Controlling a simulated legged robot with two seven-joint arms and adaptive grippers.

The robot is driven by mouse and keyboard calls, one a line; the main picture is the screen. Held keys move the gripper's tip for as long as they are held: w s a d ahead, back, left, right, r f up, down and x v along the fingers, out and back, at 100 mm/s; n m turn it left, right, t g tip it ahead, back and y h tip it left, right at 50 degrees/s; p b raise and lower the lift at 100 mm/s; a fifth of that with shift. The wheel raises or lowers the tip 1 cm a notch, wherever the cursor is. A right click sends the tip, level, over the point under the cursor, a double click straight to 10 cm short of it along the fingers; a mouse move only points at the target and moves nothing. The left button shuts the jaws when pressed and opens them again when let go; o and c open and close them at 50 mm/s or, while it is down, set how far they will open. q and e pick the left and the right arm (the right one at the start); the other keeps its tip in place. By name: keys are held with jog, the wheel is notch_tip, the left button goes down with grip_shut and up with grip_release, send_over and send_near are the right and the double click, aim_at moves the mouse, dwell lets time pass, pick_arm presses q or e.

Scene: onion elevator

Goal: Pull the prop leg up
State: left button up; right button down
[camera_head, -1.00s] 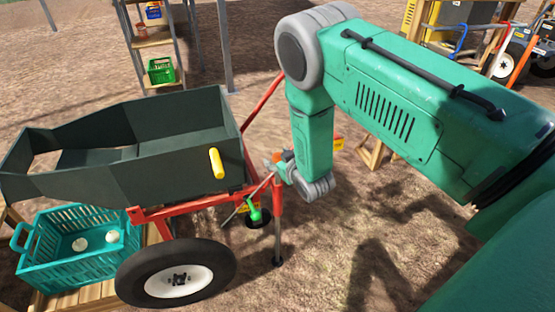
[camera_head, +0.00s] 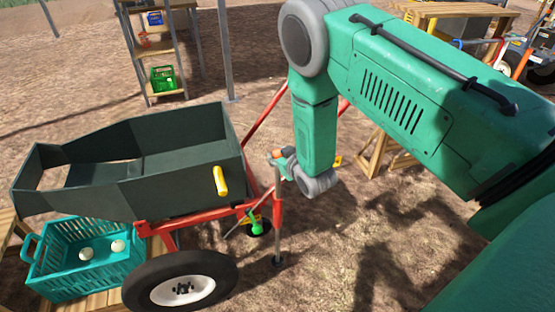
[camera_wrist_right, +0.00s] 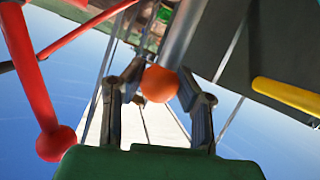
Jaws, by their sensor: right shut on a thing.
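The prop leg is a thin grey rod (camera_head: 277,182) that passes upright through a red sleeve (camera_head: 278,212) at the front of the red-framed onion elevator. Its dark foot (camera_head: 278,262) is low over the dirt; I cannot tell whether it touches. An orange knob (camera_wrist_right: 159,84) is at the rod's top. My right gripper (camera_head: 278,157) is at that knob. In the right wrist view its two fingers (camera_wrist_right: 160,90) are shut around the knob. My left gripper is not in view.
The dark green hopper (camera_head: 190,150) with a yellow handle (camera_head: 220,181) stands left of my right arm. A wheel (camera_head: 181,290) and a teal crate (camera_head: 85,265) with onions are below it. A wooden trestle (camera_head: 375,155) stands right of the arm. Open dirt lies at right.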

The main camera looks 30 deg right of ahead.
aim_at(278, 149)
notch_tip(278, 149, up, 4)
jog(key=shift+f+p, duration=0.1)
jog(key=shift+p, duration=0.8)
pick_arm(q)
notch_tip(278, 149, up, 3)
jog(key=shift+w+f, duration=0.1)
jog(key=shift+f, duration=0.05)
pick_arm(e)
jog(key=shift+d, duration=0.1)
jog(key=shift+w, duration=0.1)
jog(key=c, duration=1.2)
grip_release()
jog(key=shift+o, duration=0.3)
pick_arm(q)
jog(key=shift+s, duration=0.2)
